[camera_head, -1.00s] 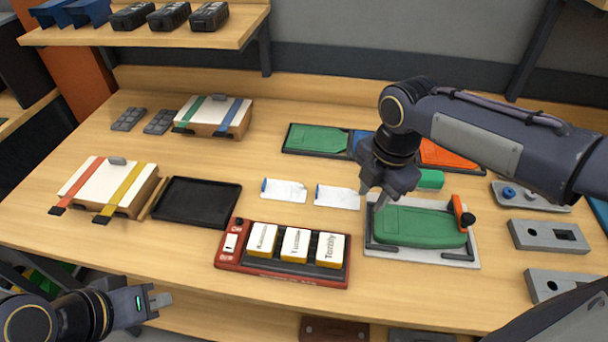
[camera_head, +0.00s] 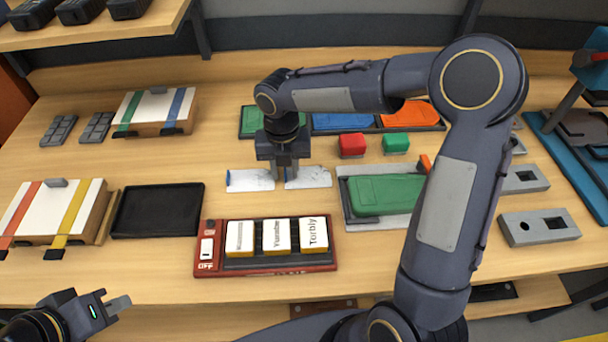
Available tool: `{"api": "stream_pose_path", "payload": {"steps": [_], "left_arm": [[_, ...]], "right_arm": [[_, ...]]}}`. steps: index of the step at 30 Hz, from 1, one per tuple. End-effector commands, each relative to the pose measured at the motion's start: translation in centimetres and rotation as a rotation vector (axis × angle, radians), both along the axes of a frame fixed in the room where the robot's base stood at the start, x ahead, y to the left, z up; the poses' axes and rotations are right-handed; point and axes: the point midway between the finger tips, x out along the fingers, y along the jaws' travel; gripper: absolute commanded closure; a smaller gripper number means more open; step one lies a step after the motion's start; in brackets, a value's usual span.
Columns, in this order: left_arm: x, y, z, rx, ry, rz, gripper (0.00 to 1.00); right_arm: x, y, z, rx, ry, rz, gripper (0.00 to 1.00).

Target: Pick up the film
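Two thin whitish film sheets lie side by side on the wooden table in the middle of the head view: the left film (camera_head: 247,181) with a blue tab at its left end, and the right film (camera_head: 312,178). My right gripper (camera_head: 284,177) points down over the gap between them and hides their facing ends, including any tab on the right film. Its fingers look apart, with nothing visibly held; contact with a film cannot be told. My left gripper (camera_head: 120,303) is at the lower left, away from the films; its finger gap is unclear.
A red device (camera_head: 207,262) with labelled white blocks stands in front of the films. A black tray (camera_head: 155,213) lies left. A green case in a fixture (camera_head: 385,192) stands right. Red (camera_head: 351,145) and green (camera_head: 396,142) blocks and coloured panels lie behind.

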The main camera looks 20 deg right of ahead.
Motion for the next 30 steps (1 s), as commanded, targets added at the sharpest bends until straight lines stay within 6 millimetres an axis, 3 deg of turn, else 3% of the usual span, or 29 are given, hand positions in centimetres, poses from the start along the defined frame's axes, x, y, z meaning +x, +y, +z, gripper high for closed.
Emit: {"api": "stream_pose_path", "payload": {"steps": [7, 15, 30], "left_arm": [[0.0, 0.0, 0.0, 0.0, 0.0, 0.0, 1.0], [0.01, 0.0, 0.0, 0.0, 0.0, 0.0, 1.0], [0.01, 0.0, 0.05, 0.0, 0.0, 0.0, 1.0]], "right_arm": [[0.01, -0.01, -0.28, 0.001, -0.001, -0.001, 0.7], [0.01, -0.01, -0.25, 0.001, -0.001, -0.001, 1.0], [0.05, 0.0, 0.59, 0.0, -0.003, -0.001, 1.0]]}}
